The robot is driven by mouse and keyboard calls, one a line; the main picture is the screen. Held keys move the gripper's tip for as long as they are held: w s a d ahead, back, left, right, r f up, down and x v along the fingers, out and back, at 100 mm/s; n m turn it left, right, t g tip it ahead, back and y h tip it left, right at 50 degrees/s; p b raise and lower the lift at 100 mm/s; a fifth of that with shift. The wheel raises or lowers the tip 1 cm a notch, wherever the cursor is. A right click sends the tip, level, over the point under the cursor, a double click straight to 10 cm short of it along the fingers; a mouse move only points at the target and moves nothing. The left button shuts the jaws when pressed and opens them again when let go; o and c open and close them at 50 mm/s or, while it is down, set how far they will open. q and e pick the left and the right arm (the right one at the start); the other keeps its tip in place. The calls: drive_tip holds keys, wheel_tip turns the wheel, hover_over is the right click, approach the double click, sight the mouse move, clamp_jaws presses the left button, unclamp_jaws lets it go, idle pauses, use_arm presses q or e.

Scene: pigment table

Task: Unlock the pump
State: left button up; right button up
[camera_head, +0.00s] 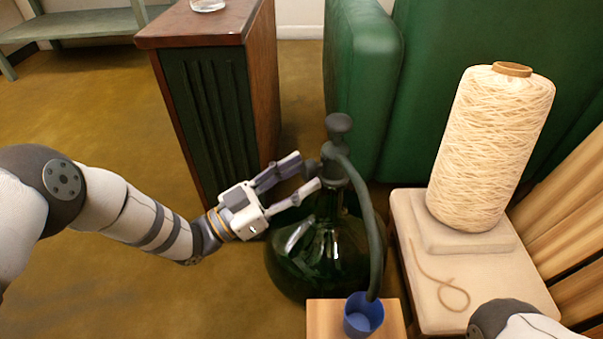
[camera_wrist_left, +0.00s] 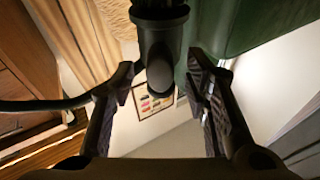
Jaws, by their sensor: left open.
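The pump (camera_head: 338,150) is a dark grey head with a round knob on top, set on the neck of a dark green glass bottle (camera_head: 322,255). A dark hose (camera_head: 374,225) runs from the pump down to a blue cup (camera_head: 363,314). My left gripper (camera_head: 305,172) is open, with its fingers pointing at the pump from the left. In the left wrist view the pump's dark cylindrical part (camera_wrist_left: 161,50) shows between the two spread fingers (camera_wrist_left: 165,90). I cannot tell whether the fingers touch it. My right gripper is not in view; part of my right arm shows at lower right.
A wooden cabinet (camera_head: 205,32) with a glass dish (camera_head: 207,5) stands behind my left gripper. A green upholstered seat (camera_head: 362,75) is behind the pump. A large thread cone (camera_head: 492,145) stands on a pale block at right. The floor at left is clear.

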use_arm(q)
drive_tip(key=v, duration=1.1)
